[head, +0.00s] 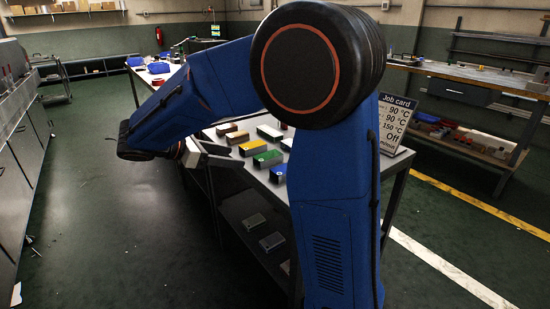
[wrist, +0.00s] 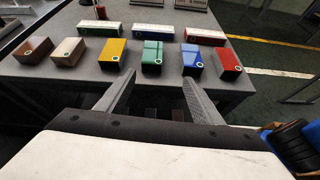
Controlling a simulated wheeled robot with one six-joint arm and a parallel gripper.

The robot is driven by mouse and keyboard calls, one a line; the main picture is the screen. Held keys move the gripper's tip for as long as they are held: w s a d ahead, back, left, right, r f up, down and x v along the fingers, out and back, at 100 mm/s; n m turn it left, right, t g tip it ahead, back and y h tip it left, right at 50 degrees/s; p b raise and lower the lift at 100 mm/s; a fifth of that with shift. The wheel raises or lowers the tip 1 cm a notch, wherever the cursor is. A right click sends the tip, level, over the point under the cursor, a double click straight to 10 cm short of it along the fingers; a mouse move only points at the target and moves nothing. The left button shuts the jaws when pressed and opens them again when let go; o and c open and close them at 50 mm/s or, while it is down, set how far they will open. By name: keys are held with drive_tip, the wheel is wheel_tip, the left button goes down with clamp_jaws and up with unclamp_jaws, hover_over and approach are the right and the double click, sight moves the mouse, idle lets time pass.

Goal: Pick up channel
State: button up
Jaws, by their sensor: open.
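Several small blocks lie in a row along the near edge of a dark table (wrist: 255,83): brown (wrist: 33,50), tan (wrist: 68,52), yellow (wrist: 112,55), green (wrist: 152,58), blue (wrist: 191,60) and red (wrist: 229,65). Behind them lie three long white-faced pieces with green (wrist: 99,28), blue (wrist: 152,30) and red (wrist: 192,36) trim. I cannot tell which piece is the channel. My gripper (wrist: 158,82) is open and empty, just short of the table edge, with its fingers toward the green block. In the head view my gripper (head: 222,155) is left of the row.
A job card (head: 398,115) stands at the table's right end. A lower shelf holds grey parts (head: 256,221). A workbench (head: 480,80) stands at the right and grey cabinets (head: 22,140) line the left. Open floor (head: 130,230) lies left of the table. My arm hides part of the table.

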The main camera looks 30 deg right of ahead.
drive_tip(key=w, duration=0.2)
approach(266, 156)
drive_tip(key=shift+n+h, duration=0.4)
drive_tip(key=x, duration=0.2)
drive_tip(key=f+x, duration=0.1)
drive_tip(key=x, duration=0.2)
drive_tip(key=shift+w+f, duration=0.1)
drive_tip(key=shift+x, duration=2.75)
drive_tip(key=c, duration=1.2)
